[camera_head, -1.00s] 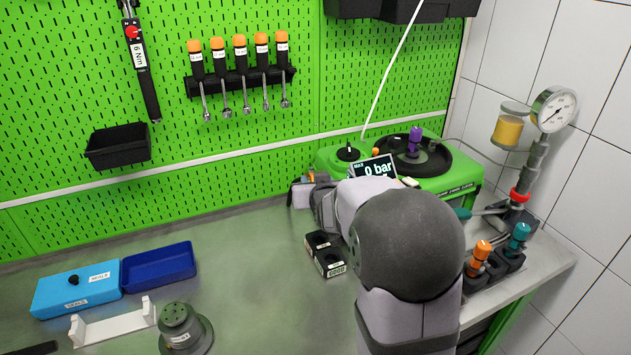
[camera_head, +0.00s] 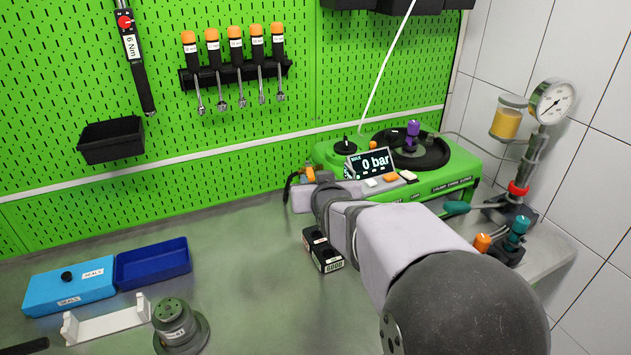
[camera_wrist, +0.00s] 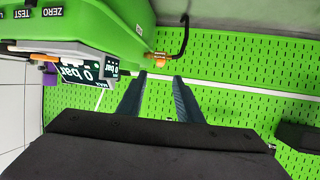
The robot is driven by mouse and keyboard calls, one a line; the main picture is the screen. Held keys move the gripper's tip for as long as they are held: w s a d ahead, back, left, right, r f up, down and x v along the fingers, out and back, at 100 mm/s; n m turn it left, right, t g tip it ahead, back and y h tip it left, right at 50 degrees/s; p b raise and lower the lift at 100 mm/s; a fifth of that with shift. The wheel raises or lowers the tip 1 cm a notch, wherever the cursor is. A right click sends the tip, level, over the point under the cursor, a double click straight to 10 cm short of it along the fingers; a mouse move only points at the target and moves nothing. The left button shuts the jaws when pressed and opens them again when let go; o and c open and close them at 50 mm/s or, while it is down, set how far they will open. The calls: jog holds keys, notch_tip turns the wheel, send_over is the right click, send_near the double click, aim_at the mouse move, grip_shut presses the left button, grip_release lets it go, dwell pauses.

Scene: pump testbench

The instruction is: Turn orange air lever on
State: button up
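The orange air lever (camera_head: 311,174) is at the left side of the green test bench (camera_head: 455,180), at its lower left corner, close to the wall. In the wrist view the orange lever (camera_wrist: 157,58) shows beside a black hose, just beyond my fingertips and in line with the gap between them. My gripper (camera_wrist: 160,78) is open, its two dark fingers apart with nothing between them. I cannot tell whether a fingertip touches the lever. In the head view my wrist hides most of the gripper. The display (camera_head: 372,162) reads 0 bar.
A small black box (camera_head: 323,250) stands on the table just below my wrist. The green pegboard wall (camera_head: 230,150) is close behind. The middle left of the table is clear.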

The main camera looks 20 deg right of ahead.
jog(key=shift+d, duration=0.1)
grip_shut()
jog(key=shift+w+d+r+n+g+y+p, duration=0.2)
jog(key=shift+w+d+r+g+y+p, duration=0.15)
jog(key=shift+d+r+g+y+p, duration=1.05)
jog(key=shift+w+d+r+n+g+y+p, duration=0.2)
jog(key=shift+w+d+r+g+y+p, duration=0.35)
jog(key=shift+d+g+y+p, duration=0.95)
jog(key=shift+w+d+r+n+g+y+p, duration=0.2)
jog(key=shift+d+r+g+y+p, duration=0.75)
jog(key=shift+d+p, duration=0.95)
